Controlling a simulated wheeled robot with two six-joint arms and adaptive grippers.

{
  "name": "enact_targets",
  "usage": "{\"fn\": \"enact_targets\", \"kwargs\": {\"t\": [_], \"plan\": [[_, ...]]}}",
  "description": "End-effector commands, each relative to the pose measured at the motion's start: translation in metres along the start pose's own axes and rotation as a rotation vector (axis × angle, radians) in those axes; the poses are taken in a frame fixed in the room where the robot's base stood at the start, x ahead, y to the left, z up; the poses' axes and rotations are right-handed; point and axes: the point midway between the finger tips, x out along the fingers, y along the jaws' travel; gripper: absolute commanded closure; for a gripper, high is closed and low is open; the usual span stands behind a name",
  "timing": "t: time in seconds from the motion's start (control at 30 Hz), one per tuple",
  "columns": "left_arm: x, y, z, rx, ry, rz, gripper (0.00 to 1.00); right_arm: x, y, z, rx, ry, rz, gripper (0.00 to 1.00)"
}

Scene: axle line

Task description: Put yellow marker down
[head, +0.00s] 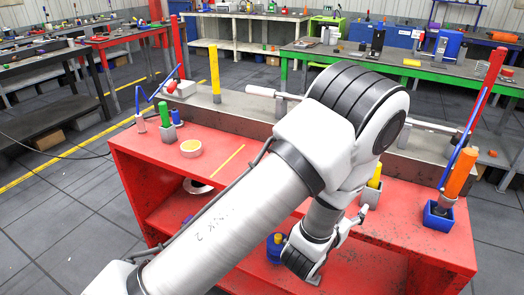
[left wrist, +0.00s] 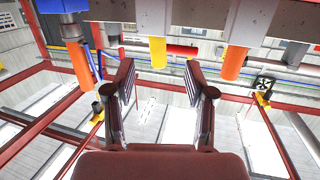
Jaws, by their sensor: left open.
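A yellow upright cylinder (head: 375,176), likely the marker, stands in a grey holder (head: 371,197) on the red bench, partly hidden behind my left arm. Another tall yellow cylinder (head: 215,74) stands at the back ledge. My right gripper is not in view.
An orange cylinder (head: 461,172) stands in a blue holder (head: 438,216) at the right. Green (head: 164,114) and blue cylinders, a tape roll (head: 191,148) and a yellow strip (head: 227,160) are at the left. A yellow-topped blue object (head: 275,246) sits beside my gripper.

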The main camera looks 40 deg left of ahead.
Motion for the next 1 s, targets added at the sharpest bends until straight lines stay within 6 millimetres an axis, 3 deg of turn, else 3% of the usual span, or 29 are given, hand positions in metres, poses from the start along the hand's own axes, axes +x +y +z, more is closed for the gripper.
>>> {"fn": "enact_targets", "kwargs": {"t": [0.07,0.13,0.2,0.3,0.37,0.43,0.53,1.0], "plan": [[-0.016,-0.012,0.064,-0.001,-0.203,-0.02,0.45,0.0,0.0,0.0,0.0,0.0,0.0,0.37],[-0.046,-0.024,0.134,0.0,-0.445,-0.033,0.45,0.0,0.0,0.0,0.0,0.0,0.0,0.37],[-0.094,-0.034,0.202,0.0,-0.707,-0.038,0.45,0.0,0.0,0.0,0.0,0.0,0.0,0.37],[-0.174,-0.043,0.273,-0.004,-1.05,-0.029,0.45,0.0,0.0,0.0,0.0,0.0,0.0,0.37],[-0.218,-0.045,0.298,-0.007,-1.212,-0.018,0.45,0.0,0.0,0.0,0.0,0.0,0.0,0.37],[-0.256,-0.046,0.314,-0.011,-1.349,-0.006,0.45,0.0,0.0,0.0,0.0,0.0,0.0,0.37],[-0.281,-0.047,0.322,-0.014,-1.437,0.005,0.45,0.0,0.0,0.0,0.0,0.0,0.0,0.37],[-0.282,-0.047,0.322,-0.013,-1.442,0.006,0.45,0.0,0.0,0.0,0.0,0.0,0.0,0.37]]}}
